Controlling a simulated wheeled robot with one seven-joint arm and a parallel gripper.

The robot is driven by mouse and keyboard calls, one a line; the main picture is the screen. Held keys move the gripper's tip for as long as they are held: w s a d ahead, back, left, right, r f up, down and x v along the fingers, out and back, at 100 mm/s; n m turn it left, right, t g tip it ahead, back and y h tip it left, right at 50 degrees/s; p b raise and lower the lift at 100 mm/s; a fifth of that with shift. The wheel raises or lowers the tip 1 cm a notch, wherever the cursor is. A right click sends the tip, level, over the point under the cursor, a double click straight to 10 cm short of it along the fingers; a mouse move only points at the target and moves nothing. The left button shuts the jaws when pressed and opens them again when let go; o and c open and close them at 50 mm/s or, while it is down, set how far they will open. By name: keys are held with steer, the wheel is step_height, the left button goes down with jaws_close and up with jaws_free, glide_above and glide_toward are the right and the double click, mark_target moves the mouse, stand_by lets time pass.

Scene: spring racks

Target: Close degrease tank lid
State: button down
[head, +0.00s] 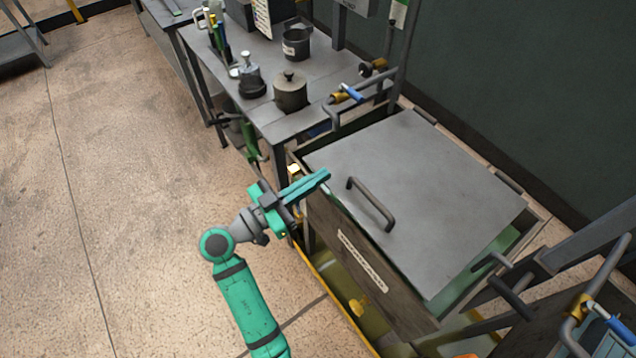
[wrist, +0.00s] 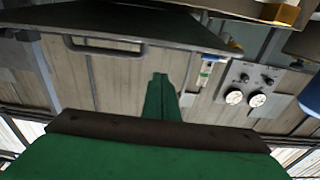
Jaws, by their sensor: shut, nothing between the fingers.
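The degrease tank (head: 366,262) is a dark box with a white label on its front. Its flat grey lid (head: 425,185) lies over the top and looks slightly tilted, with a strip of green interior showing along the right edge. A dark bar handle (head: 370,203) sits near the lid's front edge. My gripper (head: 325,176) is shut and empty, beside the lid's front left corner and left of the handle. In the wrist view, my shut fingers (wrist: 160,82) point below the lid (wrist: 150,25) and its handle (wrist: 103,46); I cannot tell whether they touch it.
A grey table (head: 262,62) behind the tank holds pots (head: 290,92) and bottles. Pipes with blue-handled valves (head: 350,93) stand at the tank's back left and front right. A yellow-edged tray (head: 322,283) runs under the tank. The floor at left is clear.

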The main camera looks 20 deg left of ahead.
steer(key=f+v, duration=0.1)
steer(key=v, duration=0.7)
steer(key=c, duration=2.5)
jaws_free()
steer(key=shift+s+a+f, duration=0.15)
steer(key=o, duration=0.7)
steer(key=shift+s+a, duration=0.15)
steer(key=shift+s, duration=0.1)
steer(key=shift+o, duration=0.2)
steer(key=w+d+r+n+g, duration=0.2)
steer(key=w+d+r+g, duration=0.3)
steer(key=d+r, duration=0.45)
steer(key=w+d+r+n+g, duration=0.25)
steer(key=d+r+g, duration=0.35)
steer(key=d+r, duration=0.3)
steer(key=n+g+y, duration=0.4)
steer(key=n+y, duration=0.7)
steer(key=n, duration=0.3)
glide_above(377, 203)
step_height(377, 203, down, 4)
step_height(377, 203, down, 11)
steer(key=shift+r, duration=0.1)
